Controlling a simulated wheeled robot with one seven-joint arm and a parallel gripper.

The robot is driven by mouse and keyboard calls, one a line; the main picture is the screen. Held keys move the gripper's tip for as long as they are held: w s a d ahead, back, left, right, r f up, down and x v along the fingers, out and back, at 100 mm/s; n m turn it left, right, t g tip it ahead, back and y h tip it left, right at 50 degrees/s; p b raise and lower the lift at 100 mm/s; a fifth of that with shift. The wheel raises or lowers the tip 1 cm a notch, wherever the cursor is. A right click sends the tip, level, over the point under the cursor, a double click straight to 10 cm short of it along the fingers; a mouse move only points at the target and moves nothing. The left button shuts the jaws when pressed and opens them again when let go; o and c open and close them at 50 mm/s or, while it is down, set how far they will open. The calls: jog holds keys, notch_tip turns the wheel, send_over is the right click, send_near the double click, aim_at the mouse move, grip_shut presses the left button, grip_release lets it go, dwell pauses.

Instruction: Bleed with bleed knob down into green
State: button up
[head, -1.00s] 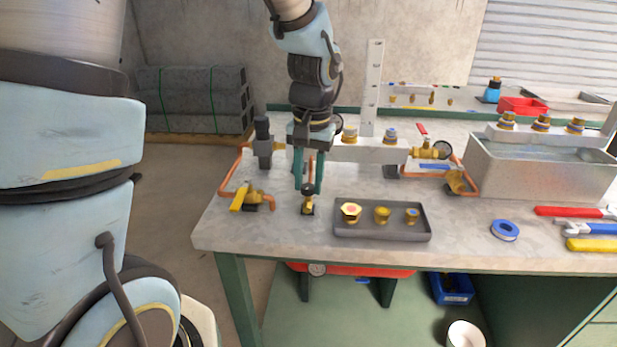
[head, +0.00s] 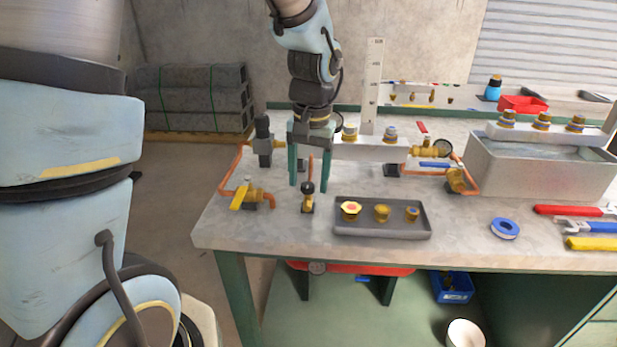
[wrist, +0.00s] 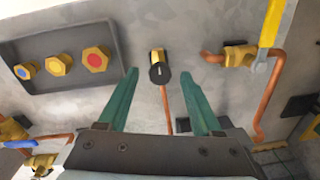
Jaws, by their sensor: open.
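The bleed knob (head: 307,187) is a small black knob on a brass fitting near the table's front left. In the wrist view the black knob (wrist: 160,74) has a pale mark on its face. My gripper (head: 310,186) points down with its two green fingers apart and empty. In the wrist view the fingertips (wrist: 158,76) stand on either side of the knob, with a gap on both sides. I cannot tell how far down they reach.
A grey tray (head: 385,233) with several brass fittings lies to the right. A yellow-handled valve (head: 240,197) on copper pipe stands close on the left. The tabletop before the tray is clear.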

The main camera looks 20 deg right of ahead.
aim_at(311, 185)
notch_tip(311, 185, up, 10)
jog(key=shift+d+r+b, duration=0.2)
jog(key=shift+r+b, duration=0.05)
jog(key=shift+b, duration=0.15)
jog(key=shift+s, duration=0.1)
jog(key=a+f+n, duration=0.3)
jog(key=a+f, duration=0.2)
jog(key=a, duration=0.7)
jog(key=w+a+f+n+t, duration=0.1)
jog(key=a+f+n, duration=0.2)
jog(key=a, duration=1)
notch_tip(311, 185, down, 2)
jog(key=shift+w+a+f+h, duration=0.15)
jog(key=shift+w+a+h, duration=0.15)
dwell(1.6)
